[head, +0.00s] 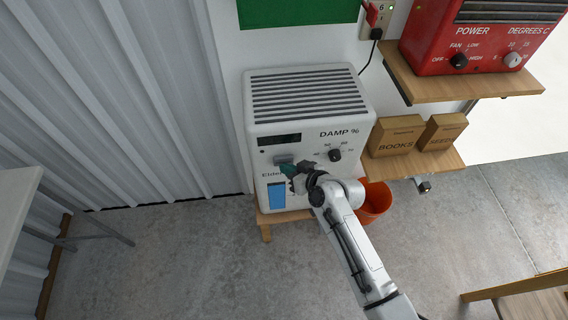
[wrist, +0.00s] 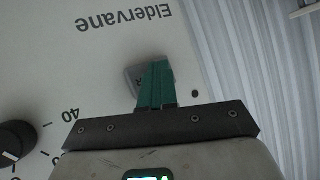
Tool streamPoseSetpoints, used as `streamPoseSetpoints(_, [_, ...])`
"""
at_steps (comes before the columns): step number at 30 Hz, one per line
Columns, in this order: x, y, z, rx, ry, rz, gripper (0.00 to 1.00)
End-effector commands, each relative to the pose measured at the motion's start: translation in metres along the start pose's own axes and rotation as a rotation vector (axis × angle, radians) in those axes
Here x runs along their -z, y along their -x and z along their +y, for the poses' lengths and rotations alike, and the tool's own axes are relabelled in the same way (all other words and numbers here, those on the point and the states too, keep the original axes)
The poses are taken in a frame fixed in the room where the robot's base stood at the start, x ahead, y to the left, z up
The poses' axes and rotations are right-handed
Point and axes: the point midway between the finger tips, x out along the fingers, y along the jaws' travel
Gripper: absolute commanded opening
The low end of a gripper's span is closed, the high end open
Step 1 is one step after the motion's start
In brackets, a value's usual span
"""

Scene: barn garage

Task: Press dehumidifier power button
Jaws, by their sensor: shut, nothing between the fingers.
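The dehumidifier (head: 308,90) is a white box with a slatted top, a dark display (head: 279,140), a "DAMP %" dial (head: 335,155) and a blue panel. A grey button (head: 284,160) sits on its front below the display. My gripper (head: 284,168) is shut, with its teal fingertips right at the lower part of this button. In the wrist view the front face appears upside down. The closed fingers (wrist: 156,68) overlap the grey button (wrist: 134,76) and hide part of it. I cannot tell whether they touch it or how far it is pushed in.
The dehumidifier stands on a low wooden stand (head: 265,220). An orange bucket (head: 376,203) is to its right. Boxes (head: 396,138) sit on a shelf, with a red heater (head: 475,40) above. A corrugated wall (head: 140,100) is on the left. The floor in front is mostly clear.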

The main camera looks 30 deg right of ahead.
Motion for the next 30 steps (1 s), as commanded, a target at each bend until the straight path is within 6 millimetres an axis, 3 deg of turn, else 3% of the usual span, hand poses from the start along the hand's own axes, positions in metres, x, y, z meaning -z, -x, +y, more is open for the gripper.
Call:
streamPoseSetpoints(8, [0.0,0.002,-0.001,-0.001,0.0,0.001,0.0])
streamPoseSetpoints(30, [-0.031,0.042,-0.031,0.001,0.001,-0.002,0.0])
